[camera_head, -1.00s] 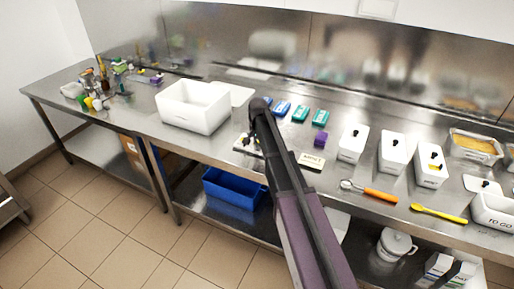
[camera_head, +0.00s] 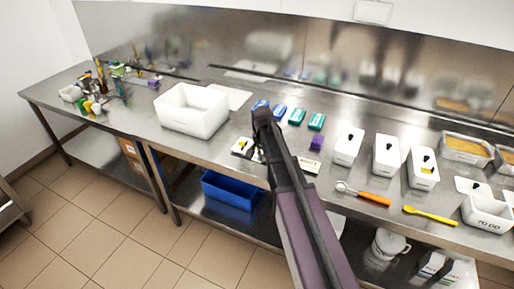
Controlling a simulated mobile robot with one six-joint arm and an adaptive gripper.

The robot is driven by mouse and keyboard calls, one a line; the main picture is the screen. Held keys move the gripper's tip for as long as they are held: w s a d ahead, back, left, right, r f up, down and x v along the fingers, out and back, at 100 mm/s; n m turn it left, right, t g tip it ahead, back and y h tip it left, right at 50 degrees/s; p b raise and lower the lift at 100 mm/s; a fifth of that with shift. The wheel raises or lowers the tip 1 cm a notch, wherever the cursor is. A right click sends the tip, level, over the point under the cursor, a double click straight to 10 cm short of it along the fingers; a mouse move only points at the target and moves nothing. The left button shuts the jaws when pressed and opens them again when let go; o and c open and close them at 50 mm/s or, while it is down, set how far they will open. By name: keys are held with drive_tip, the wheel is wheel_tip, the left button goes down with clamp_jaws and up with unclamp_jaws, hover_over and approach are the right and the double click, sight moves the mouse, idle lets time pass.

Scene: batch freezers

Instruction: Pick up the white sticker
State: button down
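A small white label with dark lettering (camera_head: 308,165) lies near the front edge of the steel table, just right of my arm. I cannot tell for sure which is the white sticker. My arm reaches up from the bottom of the view, its far end (camera_head: 263,115) over the table between these two items. My gripper is hidden or too dark to make out there, so its fingers cannot be read.
A large white bin (camera_head: 191,112) stands to the left. Blue and teal packs (camera_head: 297,116) and a purple block (camera_head: 318,142) lie behind the label. White containers (camera_head: 386,155), an orange-handled scoop (camera_head: 372,198) and a yellow spatula (camera_head: 430,215) are to the right. A blue crate (camera_head: 228,190) sits below.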

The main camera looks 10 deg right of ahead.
drive_tip(key=s, duration=0.7)
drive_tip(key=shift+s+d+r, duration=0.2)
drive_tip(key=shift+d+r, duration=0.15)
drive_tip(key=shift+d, duration=0.1)
wheel_tip(320, 180, up, 6)
drive_tip(key=p, duration=0.6)
idle(2.7)
